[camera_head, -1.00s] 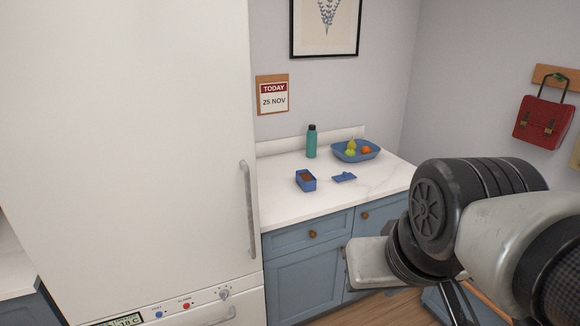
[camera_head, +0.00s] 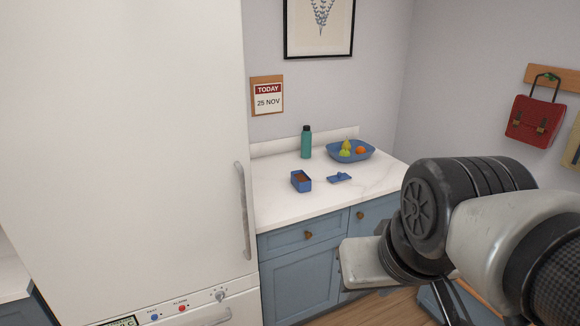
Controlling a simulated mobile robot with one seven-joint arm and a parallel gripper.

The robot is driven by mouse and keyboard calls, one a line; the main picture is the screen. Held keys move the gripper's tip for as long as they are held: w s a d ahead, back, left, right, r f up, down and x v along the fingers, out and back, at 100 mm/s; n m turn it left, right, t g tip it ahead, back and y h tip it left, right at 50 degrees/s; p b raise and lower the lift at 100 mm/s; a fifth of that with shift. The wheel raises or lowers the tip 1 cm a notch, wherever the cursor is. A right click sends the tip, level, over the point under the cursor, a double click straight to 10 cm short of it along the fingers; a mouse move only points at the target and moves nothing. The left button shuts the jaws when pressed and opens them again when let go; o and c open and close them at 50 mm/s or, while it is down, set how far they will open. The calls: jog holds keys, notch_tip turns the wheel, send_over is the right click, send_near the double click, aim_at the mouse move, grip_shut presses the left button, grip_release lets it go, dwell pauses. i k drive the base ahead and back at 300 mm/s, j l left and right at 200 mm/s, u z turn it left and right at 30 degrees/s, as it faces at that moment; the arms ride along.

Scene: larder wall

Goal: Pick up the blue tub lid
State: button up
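The blue tub lid (camera_head: 339,178) lies flat on the white counter, with a small raised part on top. The open blue tub (camera_head: 301,181) stands just left of it, apart from it, with something brown inside. My arm fills the lower right of the view, in front of the counter and well away from the lid. A pale grey end part of my arm shows near the cabinet front, but the fingertips cannot be made out.
A teal bottle (camera_head: 306,142) and a blue fruit bowl (camera_head: 351,152) stand behind the tub and lid. A tall white fridge (camera_head: 125,150) borders the counter on the left. The white counter (camera_head: 280,210) is clear in front. A red satchel (camera_head: 536,119) hangs at right.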

aim_at(340, 178)
jog(key=i+l+u, duration=0.1)
jog(key=i+l, duration=0.25)
jog(key=i+l+u, duration=0.15)
jog(key=i+l, duration=0.25)
jog(key=i+l+u, duration=0.1)
jog(key=i+l, duration=0.35)
jog(key=i+l+u, duration=0.15)
jog(key=i+l, duration=0.2)
jog(key=i+l+u, duration=0.1)
jog(key=i+l, duration=0.25)
jog(key=l, duration=0.25)
jog(key=i+l+u, duration=0.1)
jog(key=i+l, duration=0.2)
jog(key=l, duration=0.2)
